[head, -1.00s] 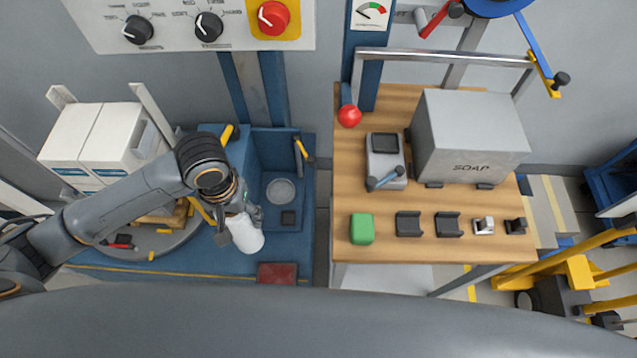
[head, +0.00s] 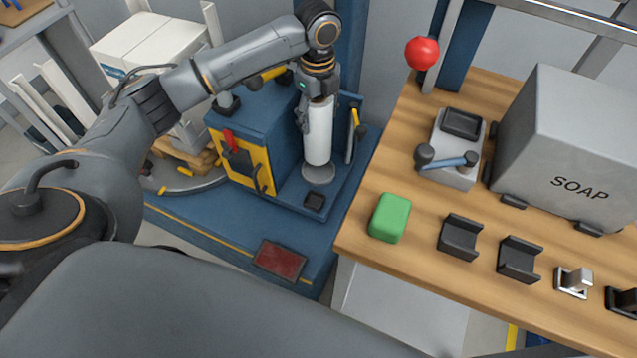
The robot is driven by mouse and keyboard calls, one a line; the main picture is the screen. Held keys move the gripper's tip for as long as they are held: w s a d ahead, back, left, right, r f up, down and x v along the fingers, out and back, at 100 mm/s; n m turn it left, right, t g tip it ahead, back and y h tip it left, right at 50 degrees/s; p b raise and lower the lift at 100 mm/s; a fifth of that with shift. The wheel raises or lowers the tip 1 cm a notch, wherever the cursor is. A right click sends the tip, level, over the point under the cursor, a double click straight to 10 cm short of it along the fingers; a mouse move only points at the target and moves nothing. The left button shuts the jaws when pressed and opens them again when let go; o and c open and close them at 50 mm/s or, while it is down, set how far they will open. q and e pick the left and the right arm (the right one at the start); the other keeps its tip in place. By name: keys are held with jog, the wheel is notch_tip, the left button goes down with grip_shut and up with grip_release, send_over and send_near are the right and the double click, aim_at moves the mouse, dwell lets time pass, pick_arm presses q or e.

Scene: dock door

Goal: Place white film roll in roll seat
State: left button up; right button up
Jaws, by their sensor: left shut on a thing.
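The white film roll (head: 318,145) stands upright in my left gripper (head: 317,108), which is shut on its upper part from above. A round grey disc (head: 318,177), which looks like the roll seat, lies on the blue machine base. The roll's lower end is over the disc and hides its far part. I cannot tell whether the roll touches it. My right gripper is not in view.
A blue cabinet with a yellow panel (head: 260,165) stands left of the roll. The wooden table (head: 410,265) at right holds a green block (head: 389,217) and a grey SOAP box (head: 560,145).

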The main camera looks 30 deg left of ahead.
pick_arm(q)
jog(key=f+m+b, duration=0.1)
jog(key=w+f+m+b, duration=0.1)
jog(key=f, duration=0.1)
jog(key=w+a+f+m, duration=0.1)
jog(key=f, duration=0.1)
jog(key=shift+w+f+b, duration=0.2)
jog(key=shift+f+b, duration=0.05)
jog(key=shift+b, duration=0.15)
jog(key=shift+f+b, duration=0.4)
jog(key=shift+f, duration=1.95)
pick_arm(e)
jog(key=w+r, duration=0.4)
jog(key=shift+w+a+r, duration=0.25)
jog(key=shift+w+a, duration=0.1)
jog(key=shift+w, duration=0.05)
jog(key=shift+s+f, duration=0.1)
pick_arm(q)
jog(key=o, duration=1.7)
jog(key=shift+f, duration=0.15)
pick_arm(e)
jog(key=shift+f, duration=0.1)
